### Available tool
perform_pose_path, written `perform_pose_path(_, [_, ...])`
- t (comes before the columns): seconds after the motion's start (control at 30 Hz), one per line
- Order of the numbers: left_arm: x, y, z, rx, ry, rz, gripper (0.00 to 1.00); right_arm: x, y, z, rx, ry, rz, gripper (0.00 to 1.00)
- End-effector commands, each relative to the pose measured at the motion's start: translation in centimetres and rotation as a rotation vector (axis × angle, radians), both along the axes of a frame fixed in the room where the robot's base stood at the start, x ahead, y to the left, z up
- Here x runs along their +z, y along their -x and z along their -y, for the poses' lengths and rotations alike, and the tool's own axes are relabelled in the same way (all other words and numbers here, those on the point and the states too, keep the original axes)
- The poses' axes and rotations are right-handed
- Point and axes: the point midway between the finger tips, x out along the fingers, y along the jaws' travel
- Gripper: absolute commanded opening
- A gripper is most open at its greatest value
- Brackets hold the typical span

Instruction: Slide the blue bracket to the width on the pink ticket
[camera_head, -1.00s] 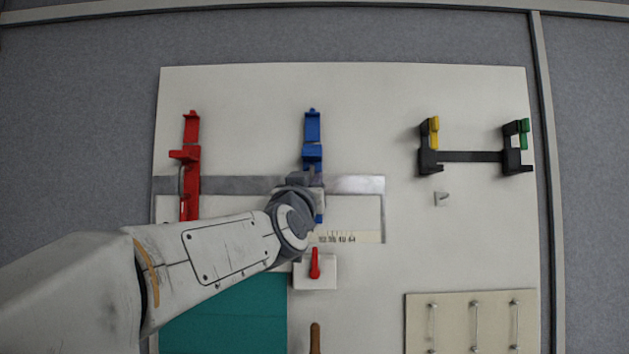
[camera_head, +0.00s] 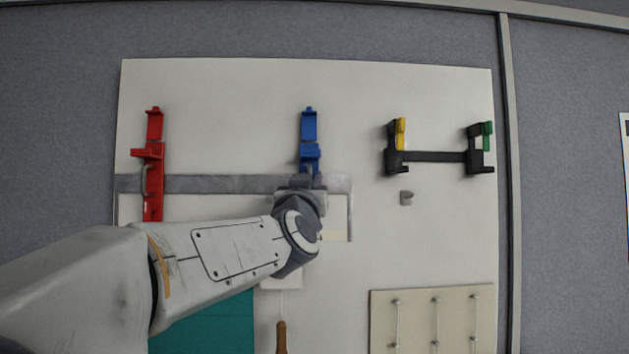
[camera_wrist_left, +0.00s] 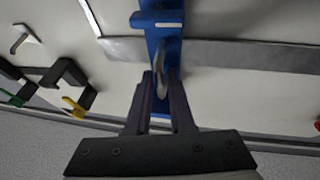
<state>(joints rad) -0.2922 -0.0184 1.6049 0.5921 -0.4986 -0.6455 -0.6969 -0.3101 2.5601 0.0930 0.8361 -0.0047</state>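The blue bracket (camera_head: 309,127) stands upright on the steel rail (camera_head: 220,184) of the board, right of the red bracket (camera_head: 154,125). My left gripper (camera_head: 307,182) is at the blue bracket's lower part, and my wrist covers much of it. In the left wrist view, the dark fingers (camera_wrist_left: 161,82) sit on either side of a grey loop handle on the blue bracket (camera_wrist_left: 160,22) and look closed on it. A cream scale strip (camera_head: 336,234) shows only at its right end; its numbers are hidden behind my arm. I see no pink ticket. My right gripper is out of view.
A black holder (camera_head: 433,157) with yellow and green clips is mounted right of the blue bracket, with a small grey hook (camera_head: 406,198) below it. A beige panel (camera_head: 417,320) with rods is at lower right. The rail's right end is near the gripper.

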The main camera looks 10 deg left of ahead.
Motion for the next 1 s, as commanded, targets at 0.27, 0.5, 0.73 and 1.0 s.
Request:
perform_pose_path(0.27, [0.0,0.0,-0.1,0.001,0.0,0.0,0.25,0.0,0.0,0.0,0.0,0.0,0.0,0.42])
perform_pose_path(0.5, [-1.3,2.3,0.0,-0.002,0.001,0.002,0.25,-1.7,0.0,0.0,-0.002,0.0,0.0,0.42])
perform_pose_path(0.73, [-3.0,6.6,0.1,-0.004,0.003,0.002,0.25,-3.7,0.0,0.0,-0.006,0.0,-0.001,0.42])
perform_pose_path(1.0, [-4.0,9.4,0.0,-0.001,0.001,0.0,0.25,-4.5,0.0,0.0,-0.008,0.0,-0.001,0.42])
